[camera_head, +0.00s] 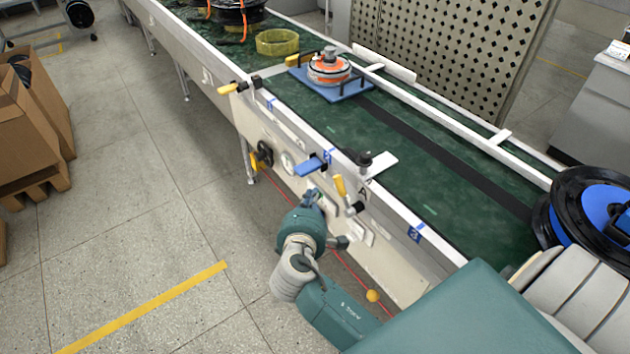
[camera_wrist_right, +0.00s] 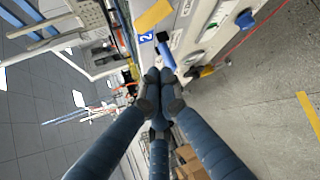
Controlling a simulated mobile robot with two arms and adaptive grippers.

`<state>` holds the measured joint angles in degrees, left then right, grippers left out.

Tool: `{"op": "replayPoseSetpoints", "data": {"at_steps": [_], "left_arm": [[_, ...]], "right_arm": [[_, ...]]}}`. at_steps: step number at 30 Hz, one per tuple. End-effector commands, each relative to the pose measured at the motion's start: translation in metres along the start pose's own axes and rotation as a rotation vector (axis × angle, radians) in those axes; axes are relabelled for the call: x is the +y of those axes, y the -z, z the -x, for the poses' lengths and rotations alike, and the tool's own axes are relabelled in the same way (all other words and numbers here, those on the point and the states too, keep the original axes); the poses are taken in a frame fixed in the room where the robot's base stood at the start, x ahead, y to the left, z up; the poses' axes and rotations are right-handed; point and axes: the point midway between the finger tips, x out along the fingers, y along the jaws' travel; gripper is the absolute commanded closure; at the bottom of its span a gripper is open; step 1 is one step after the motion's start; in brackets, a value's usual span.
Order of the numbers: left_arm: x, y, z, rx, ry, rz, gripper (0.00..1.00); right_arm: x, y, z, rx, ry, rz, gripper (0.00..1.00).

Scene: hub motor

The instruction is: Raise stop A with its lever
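Beside the label A on the conveyor's near side is a lever with a yellow handle (camera_head: 340,185) on a black bracket, its handle pointing up. A pale flat plate (camera_head: 382,164) with a black knob beside it lies at the belt edge above, seemingly stop A. My right gripper (camera_head: 312,194) is left of the yellow lever and just below a blue handle (camera_head: 306,168), apart from the lever. In the wrist view its fingertips (camera_wrist_right: 161,76) are together, close to the blue handle (camera_wrist_right: 165,47), with nothing visible between them. My left gripper is not in view.
The green conveyor belt (camera_head: 425,178) carries a blue plate (camera_head: 348,92) with an orange and grey motor part (camera_head: 329,68). Another yellow-handled lever (camera_head: 228,89) is farther left. A black and blue reel (camera_head: 590,213) is at right.

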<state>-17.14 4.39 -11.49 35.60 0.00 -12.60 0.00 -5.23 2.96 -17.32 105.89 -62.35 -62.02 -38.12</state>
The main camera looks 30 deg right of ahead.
Motion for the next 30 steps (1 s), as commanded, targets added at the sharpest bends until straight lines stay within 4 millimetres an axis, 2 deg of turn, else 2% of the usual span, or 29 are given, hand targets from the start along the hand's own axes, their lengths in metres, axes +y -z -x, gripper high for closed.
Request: {"op": "replayPoseSetpoints", "data": {"at_steps": [7,11,24,26,30], "left_arm": [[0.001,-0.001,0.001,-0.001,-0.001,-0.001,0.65],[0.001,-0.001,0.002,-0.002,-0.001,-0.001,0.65],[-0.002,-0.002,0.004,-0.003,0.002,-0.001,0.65],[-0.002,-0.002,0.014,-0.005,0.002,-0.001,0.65],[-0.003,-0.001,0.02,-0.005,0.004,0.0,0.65]], "right_arm": [[0.0,0.0,-0.003,0.001,0.001,-0.001,1.0],[0.0,0.0,-0.015,0.0,0.0,0.001,1.0],[0.0,0.0,-0.105,-0.001,0.002,-0.001,1.0],[0.001,-0.011,-0.092,0.002,0.004,0.0,1.0],[0.0,-0.024,-0.081,0.003,0.003,-0.001,1.0]]}}
